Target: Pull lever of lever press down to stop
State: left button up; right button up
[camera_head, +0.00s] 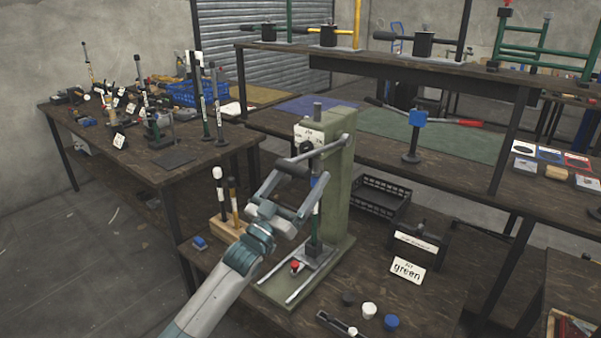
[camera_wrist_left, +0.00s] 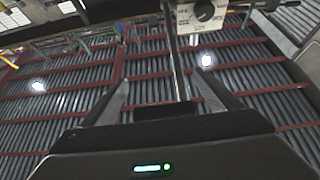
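The lever press (camera_head: 340,190) is a tall green column on a base plate, with a labelled dial box (camera_head: 308,137) at its top front. Its grey lever (camera_head: 334,148) runs from a pivot near the column's top down to the left. My left gripper (camera_head: 300,164) is at the lever's lower-left end, at about the dial box's height. In the left wrist view my left gripper (camera_wrist_left: 162,85) has its fingers apart, with a thin bar (camera_wrist_left: 176,60) between them and a gap on both sides. My right gripper is not in view.
Two dark-handled tools stand in a wooden block (camera_head: 230,228) left of the press. A black crate (camera_head: 380,205), a "green" card (camera_head: 407,269) and several small caps (camera_head: 369,310) are right of it. A shelf (camera_head: 450,165) stands behind. Open floor lies left.

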pick_arm(q)
jog(key=shift+a+r, duration=0.15)
jog(key=shift+r, duration=0.15)
jog(key=shift+s, duration=0.1)
jog(key=b+v, duration=0.2)
jog(key=v, duration=1.5)
jog(key=shift+f+b, duration=0.15)
jog(key=shift+b, duration=0.2)
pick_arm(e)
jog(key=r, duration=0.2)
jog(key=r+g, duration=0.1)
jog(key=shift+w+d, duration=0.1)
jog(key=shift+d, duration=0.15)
